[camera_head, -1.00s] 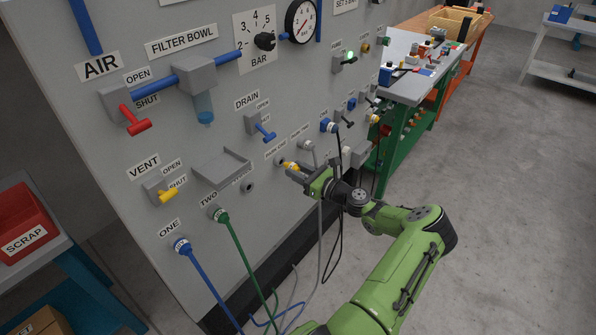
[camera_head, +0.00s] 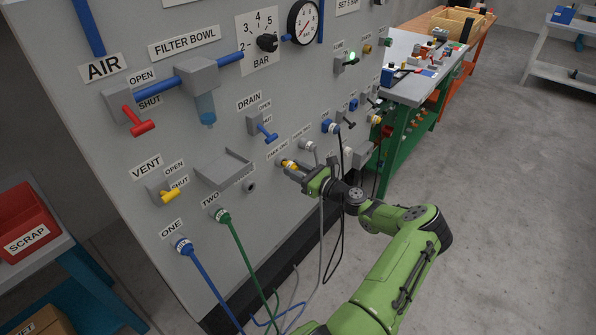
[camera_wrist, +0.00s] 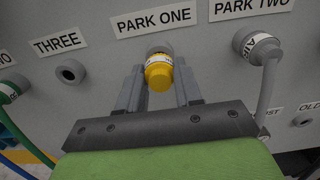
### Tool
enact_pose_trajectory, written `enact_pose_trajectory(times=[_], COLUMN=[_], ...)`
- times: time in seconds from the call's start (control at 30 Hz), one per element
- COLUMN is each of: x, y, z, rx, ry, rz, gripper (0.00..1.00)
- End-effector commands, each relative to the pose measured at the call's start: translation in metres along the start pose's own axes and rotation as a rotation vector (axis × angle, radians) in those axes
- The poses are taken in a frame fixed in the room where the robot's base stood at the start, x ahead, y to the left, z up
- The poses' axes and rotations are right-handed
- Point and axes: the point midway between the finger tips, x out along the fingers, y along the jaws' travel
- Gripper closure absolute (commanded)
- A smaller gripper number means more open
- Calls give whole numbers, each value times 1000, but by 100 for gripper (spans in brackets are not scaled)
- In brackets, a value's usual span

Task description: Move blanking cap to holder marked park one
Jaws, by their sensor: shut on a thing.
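The blanking cap (camera_wrist: 158,76) is yellow with a pale printed band. In the wrist view it sits between the two fingers of my gripper (camera_wrist: 158,90), which is shut on it. It is lined up with the grey holder (camera_wrist: 160,49) under the PARK ONE label (camera_wrist: 155,21). The cap covers most of that holder, and I cannot tell how deeply it is seated. In the head view the yellow cap (camera_head: 288,163) is at the panel face, with my gripper (camera_head: 302,177) on its outer side.
The PARK TWO holder has a grey hose plug (camera_wrist: 262,48) in it, close on the right. The empty socket THREE (camera_wrist: 71,72) is on the left. Blue and green hoses (camera_head: 238,255) hang from ONE and TWO. A grey shelf (camera_head: 224,170) juts out of the panel nearby.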

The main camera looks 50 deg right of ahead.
Motion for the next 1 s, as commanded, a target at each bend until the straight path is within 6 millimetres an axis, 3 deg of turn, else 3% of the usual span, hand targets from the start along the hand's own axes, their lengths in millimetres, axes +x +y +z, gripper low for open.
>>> enact_pose_trajectory(times=[0.63,0.67,0.7,0.83,1.0], x=[16,16,16,16,16], y=[0,0,0,0,0], z=[0,0,0,0,0], rx=[0,0,0,0,0], ry=[0,0,0,0,0], rz=[0,0,0,0,0], gripper=[100,61,55,36,36])
